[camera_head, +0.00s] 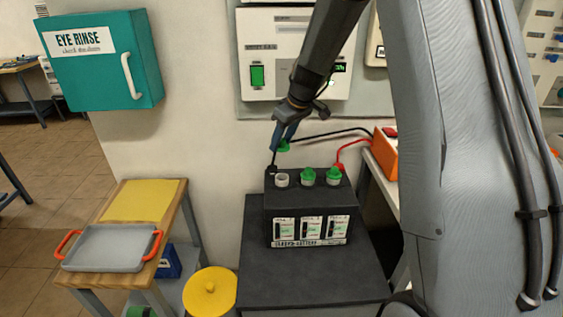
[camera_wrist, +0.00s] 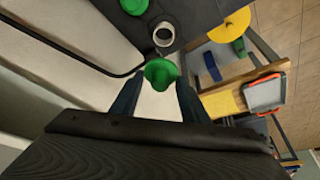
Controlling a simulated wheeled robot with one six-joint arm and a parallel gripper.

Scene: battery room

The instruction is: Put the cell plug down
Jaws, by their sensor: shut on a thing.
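My gripper (camera_head: 285,140) is shut on a green cell plug (camera_head: 283,147) and holds it in the air above and behind the battery. In the wrist view the plug (camera_wrist: 160,72) sits between the two fingertips (camera_wrist: 156,84). The black battery (camera_head: 311,211) stands upright on a dark bench (camera_head: 262,275). Its left cell opening (camera_head: 281,180) shows a bare pale ring with no plug; the ring also shows in the wrist view (camera_wrist: 163,34), just beyond the held plug. The middle (camera_head: 308,176) and right (camera_head: 333,176) cells have green plugs in them.
A small wooden table at the left holds a yellow mat (camera_head: 143,200) and a grey tray (camera_head: 108,247) with orange handles. A yellow round lid (camera_head: 210,292) is beside the bench. Black and red cables run to an orange box (camera_head: 384,153). A teal eye rinse cabinet (camera_head: 104,62) hangs on the wall.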

